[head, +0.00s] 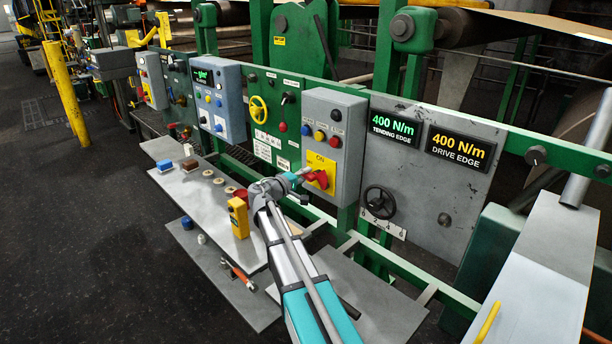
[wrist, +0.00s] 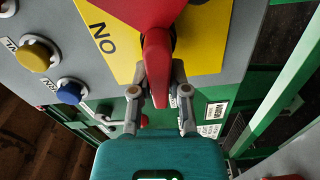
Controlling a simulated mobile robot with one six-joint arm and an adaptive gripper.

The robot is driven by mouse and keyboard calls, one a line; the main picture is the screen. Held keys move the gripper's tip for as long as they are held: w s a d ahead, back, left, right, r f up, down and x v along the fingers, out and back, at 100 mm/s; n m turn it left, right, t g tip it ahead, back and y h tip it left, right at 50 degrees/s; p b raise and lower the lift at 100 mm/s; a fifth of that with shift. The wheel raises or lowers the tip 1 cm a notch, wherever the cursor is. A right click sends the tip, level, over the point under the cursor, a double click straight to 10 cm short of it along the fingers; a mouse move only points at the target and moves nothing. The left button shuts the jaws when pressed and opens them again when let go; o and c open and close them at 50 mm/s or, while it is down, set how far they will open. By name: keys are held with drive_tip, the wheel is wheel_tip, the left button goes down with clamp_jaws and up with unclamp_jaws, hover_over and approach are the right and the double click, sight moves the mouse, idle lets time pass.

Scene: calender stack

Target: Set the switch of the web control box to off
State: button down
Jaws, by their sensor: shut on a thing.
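The web control box (head: 335,130) is a grey box on the green frame, with blue, yellow and red buttons in a row near its top. Below them is a yellow plate (head: 323,162) marked ON, carrying a red rotary switch (head: 319,178). In the wrist view, the switch's red handle (wrist: 157,58) runs down from the yellow plate (wrist: 208,40) to my gripper (wrist: 160,101). The fingers are shut on the handle's end, one on each side. In the head view, my gripper (head: 302,173) reaches the switch from the left. I cannot read an OFF mark.
A grey shelf (head: 185,182) with a yellow pendant (head: 238,217) and small parts lies left of my arm. A black handwheel (head: 379,201) sits right of the box. A green panel with a yellow wheel (head: 258,109) is on its left. Dark floor is free at left.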

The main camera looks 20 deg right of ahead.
drive_tip(key=shift+f+n, duration=0.2)
drive_tip(key=shift+n, duration=0.4)
drive_tip(key=c, duration=0.6)
unclamp_jaws()
drive_tip(key=shift+a, duration=0.15)
drive_tip(key=v, duration=1.2)
